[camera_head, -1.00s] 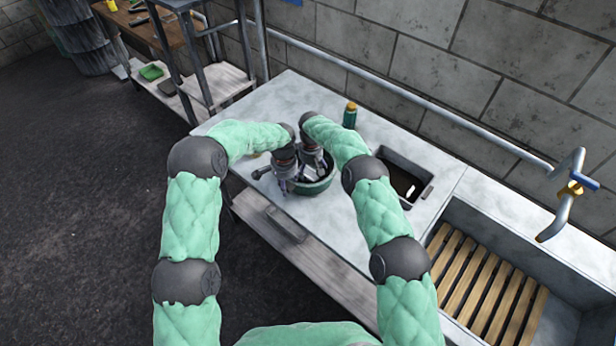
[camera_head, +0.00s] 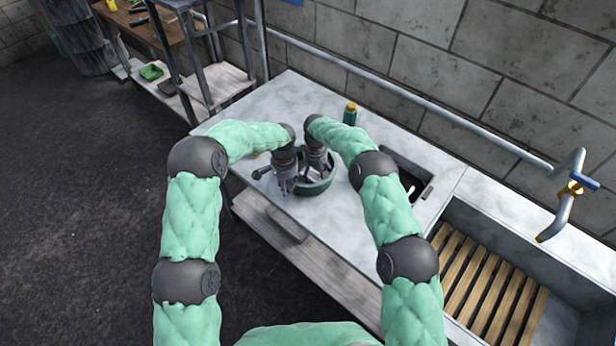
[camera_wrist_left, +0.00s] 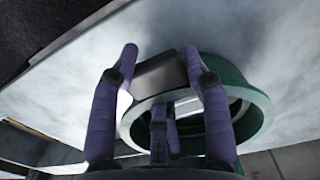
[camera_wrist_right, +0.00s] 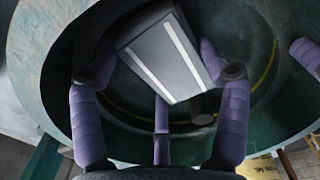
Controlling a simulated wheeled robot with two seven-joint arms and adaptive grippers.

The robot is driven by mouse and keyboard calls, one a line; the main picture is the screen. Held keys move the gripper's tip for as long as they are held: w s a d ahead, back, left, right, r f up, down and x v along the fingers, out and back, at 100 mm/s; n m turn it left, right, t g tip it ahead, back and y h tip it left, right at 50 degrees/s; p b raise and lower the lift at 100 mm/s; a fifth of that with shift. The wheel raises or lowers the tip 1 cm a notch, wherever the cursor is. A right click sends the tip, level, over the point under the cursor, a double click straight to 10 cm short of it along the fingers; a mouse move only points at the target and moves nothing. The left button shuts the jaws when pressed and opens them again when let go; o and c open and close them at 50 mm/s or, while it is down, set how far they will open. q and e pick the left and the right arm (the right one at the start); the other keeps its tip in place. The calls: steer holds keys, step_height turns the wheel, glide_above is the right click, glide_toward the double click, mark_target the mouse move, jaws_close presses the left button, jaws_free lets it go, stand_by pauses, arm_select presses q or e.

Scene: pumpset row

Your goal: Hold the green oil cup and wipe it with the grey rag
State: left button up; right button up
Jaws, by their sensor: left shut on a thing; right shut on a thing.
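The green oil cup (camera_head: 322,189) is a wide round vessel on the grey worktop, largely covered by my grippers in the head view. Its green rim also shows in the left wrist view (camera_wrist_left: 243,80). My left gripper (camera_head: 284,186) is at its left side, shut on a dark flat piece beside the rim, seemingly the cup's handle. My right gripper (camera_head: 316,172) is over the cup's mouth. It is shut on the grey rag (camera_wrist_right: 165,55), a folded block with two white stripes, held inside the cup (camera_wrist_right: 60,60). Whether the rag touches the wall I cannot tell.
A green bottle with an orange cap (camera_head: 350,114) stands behind the cup. A rectangular opening (camera_head: 425,190) lies to the right in the worktop (camera_head: 345,240). Farther right are a slatted sink (camera_head: 480,290) and a tap (camera_head: 572,190). A wall pipe (camera_head: 400,92) runs behind.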

steer(key=shift+s+d, duration=0.2)
steer(key=shift+s, duration=0.05)
stand_by(0.4)
steer(key=shift+w+a, duration=0.75)
steer(key=shift+a, duration=0.1)
steer(key=shift+w+a, duration=0.2)
steer(key=shift+w, duration=0.05)
steer(key=shift+s+d, duration=0.1)
stand_by(0.3)
